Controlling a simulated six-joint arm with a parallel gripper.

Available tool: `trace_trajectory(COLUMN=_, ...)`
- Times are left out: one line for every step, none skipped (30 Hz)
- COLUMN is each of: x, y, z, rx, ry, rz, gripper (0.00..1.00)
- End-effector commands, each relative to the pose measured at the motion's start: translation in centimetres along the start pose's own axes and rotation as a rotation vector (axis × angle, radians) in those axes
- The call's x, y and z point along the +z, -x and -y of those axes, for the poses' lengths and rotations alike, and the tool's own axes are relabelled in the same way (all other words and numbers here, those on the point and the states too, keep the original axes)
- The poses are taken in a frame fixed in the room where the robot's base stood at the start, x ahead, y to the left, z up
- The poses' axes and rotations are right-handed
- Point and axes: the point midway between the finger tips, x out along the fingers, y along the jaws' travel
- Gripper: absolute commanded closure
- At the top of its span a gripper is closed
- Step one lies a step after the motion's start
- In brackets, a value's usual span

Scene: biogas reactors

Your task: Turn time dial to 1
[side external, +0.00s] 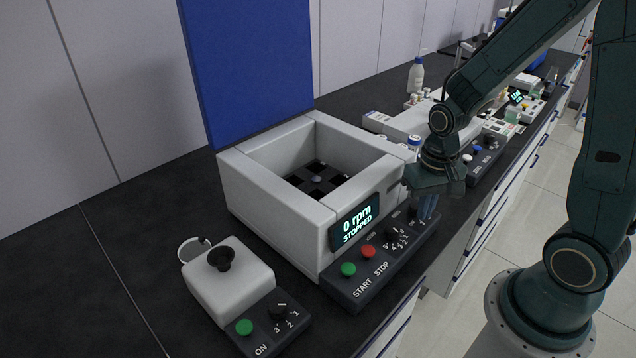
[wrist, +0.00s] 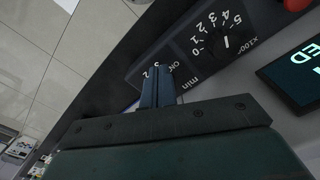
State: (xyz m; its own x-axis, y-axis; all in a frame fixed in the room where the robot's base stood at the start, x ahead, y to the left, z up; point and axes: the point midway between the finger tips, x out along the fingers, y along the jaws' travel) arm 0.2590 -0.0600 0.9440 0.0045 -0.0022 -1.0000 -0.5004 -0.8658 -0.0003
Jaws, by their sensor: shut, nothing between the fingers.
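The machine (side external: 270,200) has an open top and a display (side external: 355,222) reading "0 rpm STOPPED". My gripper (side external: 428,207) is at the panel's far end, with blue fingers shut and pointing down. In the wrist view the fingers (wrist: 158,78) cover the dial marked min; only parts of its scale show. Its setting and any contact cannot be told.
A smaller white device (side external: 228,275) with a black knob, a green ON button and a 1–3 dial stands at the front left. Bottles and other instruments (side external: 415,75) stand farther along the bench. The blue lid (side external: 250,65) is raised behind the machine.

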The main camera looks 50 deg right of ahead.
Motion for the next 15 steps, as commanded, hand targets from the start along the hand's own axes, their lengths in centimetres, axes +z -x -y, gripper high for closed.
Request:
trace_trajectory(x=0.1, y=0.0, z=0.0, rx=0.000, ry=0.001, rz=0.001, gripper=1.00)
trace_trajectory(x=0.2, y=0.0, z=0.0, rx=0.000, ry=0.001, rz=0.001, gripper=1.00)
trace_trajectory(x=0.2, y=0.0, z=0.0, rx=0.000, ry=0.001, rz=0.002, gripper=1.00)
trace_trajectory(x=0.2, y=0.0, z=0.0, rx=0.000, ry=0.001, rz=0.002, gripper=1.00)
trace_trajectory(x=0.2, y=0.0, z=0.0, rx=0.000, ry=0.001, rz=0.002, gripper=1.00)
trace_trajectory(x=0.2, y=0.0, z=0.0, rx=0.000, ry=0.001, rz=0.003, gripper=1.00)
trace_trajectory(x=0.2, y=0.0, z=0.0, rx=0.000, ry=0.001, rz=0.003, gripper=1.00)
trace_trajectory(x=0.2, y=0.1, z=0.0, rx=0.000, ry=0.001, rz=0.003, gripper=1.00)
trace_trajectory(x=0.2, y=0.2, z=0.0, rx=0.000, ry=0.001, rz=0.003, gripper=1.00)
trace_trajectory(x=0.2, y=0.3, z=0.0, rx=0.000, ry=0.001, rz=0.002, gripper=1.00)
trace_trajectory(x=0.2, y=0.4, z=0.0, rx=0.000, ry=0.001, rz=0.002, gripper=1.00)
trace_trajectory(x=0.2, y=0.6, z=0.0, rx=-0.001, ry=0.001, rz=0.001, gripper=1.00)
trace_trajectory(x=0.2, y=0.8, z=0.0, rx=-0.001, ry=0.001, rz=0.001, gripper=1.00)
trace_trajectory(x=0.2, y=1.1, z=0.0, rx=-0.001, ry=0.001, rz=0.001, gripper=1.00)
trace_trajectory(x=0.2, y=1.4, z=0.0, rx=-0.001, ry=0.001, rz=0.000, gripper=1.00)
